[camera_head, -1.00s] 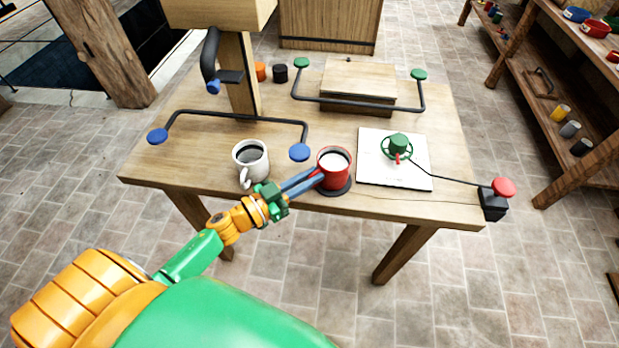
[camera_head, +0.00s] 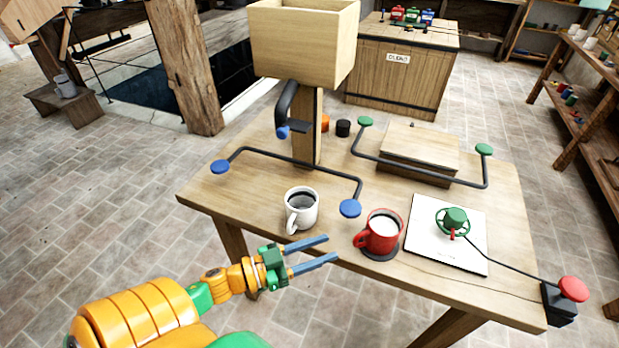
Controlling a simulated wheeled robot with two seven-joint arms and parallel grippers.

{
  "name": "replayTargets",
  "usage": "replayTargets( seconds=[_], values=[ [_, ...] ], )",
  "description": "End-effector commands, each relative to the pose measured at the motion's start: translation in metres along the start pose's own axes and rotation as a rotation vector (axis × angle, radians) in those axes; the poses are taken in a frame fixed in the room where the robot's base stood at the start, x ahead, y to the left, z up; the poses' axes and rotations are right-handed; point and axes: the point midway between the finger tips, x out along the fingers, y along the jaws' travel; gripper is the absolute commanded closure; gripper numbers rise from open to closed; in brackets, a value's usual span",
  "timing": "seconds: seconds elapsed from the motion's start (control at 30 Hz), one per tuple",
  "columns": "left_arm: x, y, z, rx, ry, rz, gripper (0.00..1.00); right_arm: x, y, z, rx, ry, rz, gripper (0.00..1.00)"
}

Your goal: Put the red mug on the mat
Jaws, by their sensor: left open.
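The red mug (camera_head: 384,236) holds something white and stands upright on the dark round mat (camera_head: 379,255) near the table's front edge. Its handle points left, toward my gripper. My left gripper (camera_head: 331,248) is open and empty, its two blue fingers pointing right. In the picture it is left of the red mug, apart from it, just off the table's front edge. My right gripper is not in view.
A white mug (camera_head: 301,212) with dark contents stands on the table (camera_head: 250,205) left of the red mug. A white board (camera_head: 425,255) with a green valve-like piece (camera_head: 455,220) lies to the right, wired to a red button (camera_head: 573,289). Black bars with blue and green ends cross the tabletop.

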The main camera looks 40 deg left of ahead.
Motion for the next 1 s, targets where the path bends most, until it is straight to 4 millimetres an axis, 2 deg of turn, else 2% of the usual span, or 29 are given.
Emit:
replayTargets(
  seconds=[0.03,0.13,0.3,0.37,0.43,0.47,0.5,0.57,0.6,0.63,0.67,0.7,0.73,0.8,0.9,1.0],
  values=[
    [-0.011,0.000,0.002,-0.002,-0.004,0.000,0.57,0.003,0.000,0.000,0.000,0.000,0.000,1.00],
    [-0.026,0.000,0.002,-0.001,-0.002,0.000,0.57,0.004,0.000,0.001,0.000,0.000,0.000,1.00],
    [-0.034,0.000,-0.001,0.001,0.001,0.001,0.57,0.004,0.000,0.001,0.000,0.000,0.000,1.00],
    [-0.035,-0.003,0.004,-0.002,-0.009,-0.018,0.57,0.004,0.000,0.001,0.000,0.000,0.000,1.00],
    [-0.039,-0.017,0.033,-0.016,-0.071,-0.113,0.57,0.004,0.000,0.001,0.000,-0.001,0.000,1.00],
    [-0.043,-0.025,0.054,-0.027,-0.121,-0.175,0.57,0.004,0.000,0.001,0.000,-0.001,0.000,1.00],
    [-0.051,-0.034,0.089,-0.044,-0.210,-0.264,0.57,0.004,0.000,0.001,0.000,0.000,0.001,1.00],
    [-0.070,-0.035,0.152,-0.077,-0.389,-0.386,0.57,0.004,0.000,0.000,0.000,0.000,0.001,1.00],
    [-0.088,-0.025,0.198,-0.104,-0.539,-0.443,0.57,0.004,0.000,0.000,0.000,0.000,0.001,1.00],
    [-0.102,-0.011,0.231,-0.124,-0.659,-0.468,0.57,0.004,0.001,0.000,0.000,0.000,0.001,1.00],
    [-0.116,0.006,0.261,-0.143,-0.779,-0.476,0.57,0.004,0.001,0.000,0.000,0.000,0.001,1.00],
    [-0.135,0.033,0.292,-0.163,-0.929,-0.464,0.57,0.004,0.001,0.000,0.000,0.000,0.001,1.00],
    [-0.148,0.053,0.311,-0.176,-1.032,-0.442,0.57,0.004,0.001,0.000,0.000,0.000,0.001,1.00],
    [-0.175,0.097,0.340,-0.195,-1.232,-0.371,0.57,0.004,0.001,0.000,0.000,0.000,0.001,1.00],
    [-0.202,0.138,0.355,-0.205,-1.405,-0.279,0.57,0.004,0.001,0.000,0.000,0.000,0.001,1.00],
    [-0.211,0.151,0.359,-0.205,-1.462,-0.241,0.57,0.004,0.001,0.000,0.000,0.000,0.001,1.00]
  ],
)
